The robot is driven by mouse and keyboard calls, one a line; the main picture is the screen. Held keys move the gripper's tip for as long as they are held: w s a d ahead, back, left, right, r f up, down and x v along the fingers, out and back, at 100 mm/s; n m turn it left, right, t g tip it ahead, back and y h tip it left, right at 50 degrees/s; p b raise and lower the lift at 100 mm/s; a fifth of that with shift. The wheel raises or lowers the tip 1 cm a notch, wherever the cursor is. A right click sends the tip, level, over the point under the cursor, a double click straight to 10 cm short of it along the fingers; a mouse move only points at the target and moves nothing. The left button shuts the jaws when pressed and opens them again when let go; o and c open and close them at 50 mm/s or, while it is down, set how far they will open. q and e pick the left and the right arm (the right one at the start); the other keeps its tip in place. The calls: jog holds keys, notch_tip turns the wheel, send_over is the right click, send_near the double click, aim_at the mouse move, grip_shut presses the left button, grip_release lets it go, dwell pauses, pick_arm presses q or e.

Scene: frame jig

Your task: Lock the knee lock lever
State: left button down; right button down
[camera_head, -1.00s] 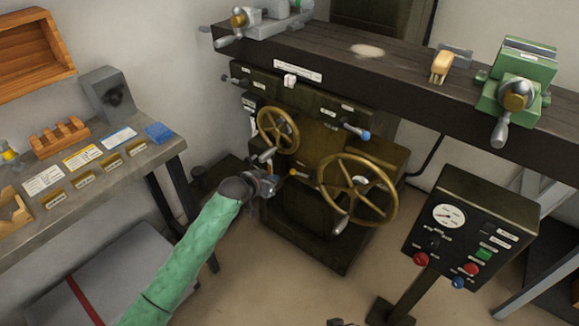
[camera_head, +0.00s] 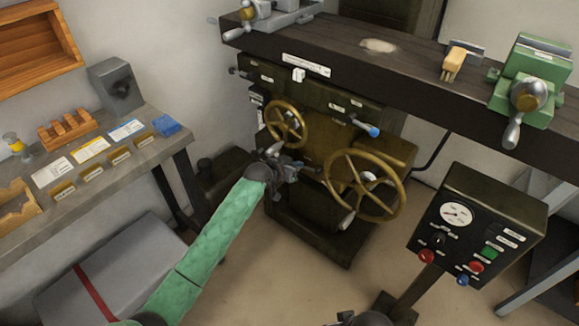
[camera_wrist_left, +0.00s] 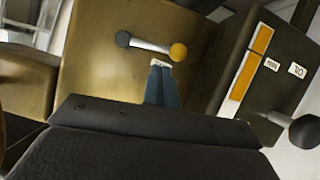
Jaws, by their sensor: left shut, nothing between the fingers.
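In the head view my left gripper (camera_head: 300,168) is in front of the machine, between the two handwheels, and hides the lever.
A small brass handwheel (camera_head: 286,122) is above my left gripper and a large one (camera_head: 365,186) is to its right. A blue-tipped handle (camera_head: 373,131) sticks out above. A control box (camera_head: 475,232) stands at right. A workbench (camera_head: 150,150) is at left.

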pick_arm(q)
jog(key=shift+x, duration=1.3)
jog(key=shift+f, duration=0.1)
